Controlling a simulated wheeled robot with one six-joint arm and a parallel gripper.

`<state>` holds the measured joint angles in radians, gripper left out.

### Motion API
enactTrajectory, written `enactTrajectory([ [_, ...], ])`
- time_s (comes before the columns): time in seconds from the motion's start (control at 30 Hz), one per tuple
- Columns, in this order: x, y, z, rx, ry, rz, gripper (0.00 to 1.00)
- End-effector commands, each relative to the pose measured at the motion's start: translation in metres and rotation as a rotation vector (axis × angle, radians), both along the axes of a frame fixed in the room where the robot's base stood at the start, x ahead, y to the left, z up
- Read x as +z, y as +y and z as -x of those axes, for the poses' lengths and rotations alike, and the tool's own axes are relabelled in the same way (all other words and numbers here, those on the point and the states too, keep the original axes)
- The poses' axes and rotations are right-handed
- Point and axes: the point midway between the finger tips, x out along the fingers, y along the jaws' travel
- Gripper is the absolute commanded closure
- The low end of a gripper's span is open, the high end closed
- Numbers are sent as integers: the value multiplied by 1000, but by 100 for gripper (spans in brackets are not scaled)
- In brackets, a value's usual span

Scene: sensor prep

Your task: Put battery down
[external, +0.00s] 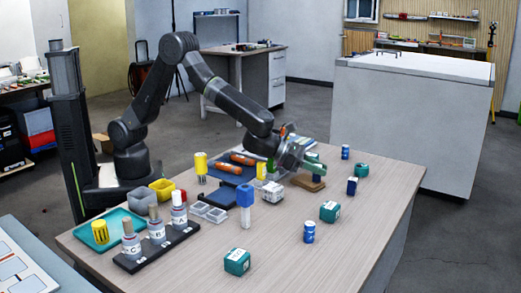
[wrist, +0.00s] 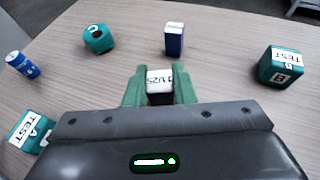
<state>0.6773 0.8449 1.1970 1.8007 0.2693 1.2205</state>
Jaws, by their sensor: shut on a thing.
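My gripper (external: 314,167) is over the far right part of the table. In the wrist view its green fingers (wrist: 159,88) are closed on a small block with a white printed face and a dark lower part, which I take to be the battery (wrist: 160,80). In the external view the gripper hides most of this block, and I cannot tell whether it touches anything below.
Around the gripper stand a blue-and-white box (wrist: 173,42), teal test boxes (wrist: 280,66) and a blue cylinder (wrist: 22,65).

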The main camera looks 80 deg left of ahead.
Motion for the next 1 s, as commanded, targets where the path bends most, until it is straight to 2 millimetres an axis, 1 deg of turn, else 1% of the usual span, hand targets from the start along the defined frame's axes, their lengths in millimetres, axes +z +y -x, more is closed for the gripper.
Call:
enactTrajectory([
  [0.03,-4,0,0,0,-1,0,99],
  [0.27,-2,0,0,0,-1,0,99],
  [0.43,-7,0,0,0,-1,0,99],
  [0.47,-6,0,0,0,-1,0,73],
  [0.5,-6,0,0,0,-1,0,65],
  [0.57,-6,0,0,0,-1,0,55],
  [0.83,-5,0,0,0,-1,0,55],
  [0.97,1,0,0,-1,-1,1,55],
  [1.0,0,1,4,-1,-1,1,55],
])
